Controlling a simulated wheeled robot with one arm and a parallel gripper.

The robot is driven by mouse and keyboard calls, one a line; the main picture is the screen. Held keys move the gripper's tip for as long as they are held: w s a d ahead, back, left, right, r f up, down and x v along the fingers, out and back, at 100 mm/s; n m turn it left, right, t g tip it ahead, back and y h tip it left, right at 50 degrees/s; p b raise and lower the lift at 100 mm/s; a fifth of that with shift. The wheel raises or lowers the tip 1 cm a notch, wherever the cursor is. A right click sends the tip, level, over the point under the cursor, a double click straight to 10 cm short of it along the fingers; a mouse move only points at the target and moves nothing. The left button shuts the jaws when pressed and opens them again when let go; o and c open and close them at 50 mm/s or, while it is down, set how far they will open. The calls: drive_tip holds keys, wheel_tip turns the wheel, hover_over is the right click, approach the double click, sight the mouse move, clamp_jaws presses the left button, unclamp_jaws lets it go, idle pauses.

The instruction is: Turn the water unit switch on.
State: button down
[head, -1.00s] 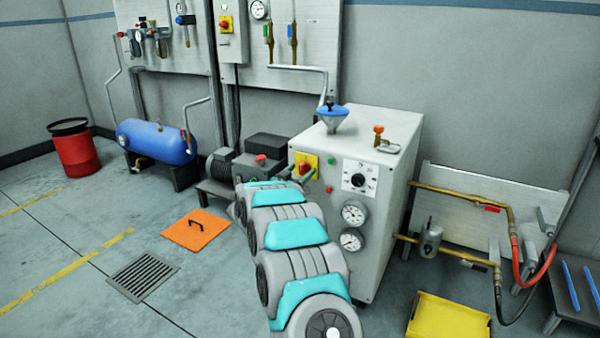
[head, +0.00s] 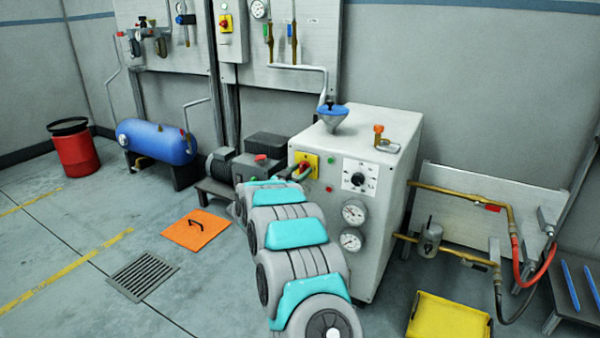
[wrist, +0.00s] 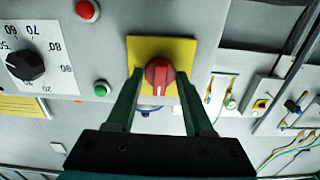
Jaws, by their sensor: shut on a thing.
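The water unit (head: 380,220) is a light grey cabinet in the middle of the head view. Its switch is a red rotary knob on a yellow plate (head: 312,160) at the upper left of the front. In the wrist view the red knob (wrist: 159,74) sits on the yellow plate (wrist: 183,48), with its pale mark near upright in the picture. My gripper (wrist: 160,85) is shut on the red knob, one dark finger on each side. In the head view my gripper (head: 300,172) reaches the knob from the front left, and my arm hides part of the cabinet front.
The panel also carries a black dial (wrist: 27,66), a red button (wrist: 87,10), a green button (wrist: 101,88) and two gauges (head: 352,227). A yellow tray (head: 448,318) lies right, an orange floor cover (head: 197,230) left.

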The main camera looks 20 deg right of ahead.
drive_tip(key=m+b, duration=0.4)
drive_tip(key=m, duration=0.1)
drive_tip(key=shift+f, duration=0.2)
drive_tip(key=m+b, duration=0.3)
drive_tip(key=shift+m, duration=0.3)
drive_tip(key=m+b, duration=0.6)
drive_tip(key=m, duration=0.1)
drive_tip(key=shift+r+m+b, duration=0.15)
drive_tip(key=shift+m+b, duration=0.95)
drive_tip(key=shift+c, duration=1.4)
unclamp_jaws()
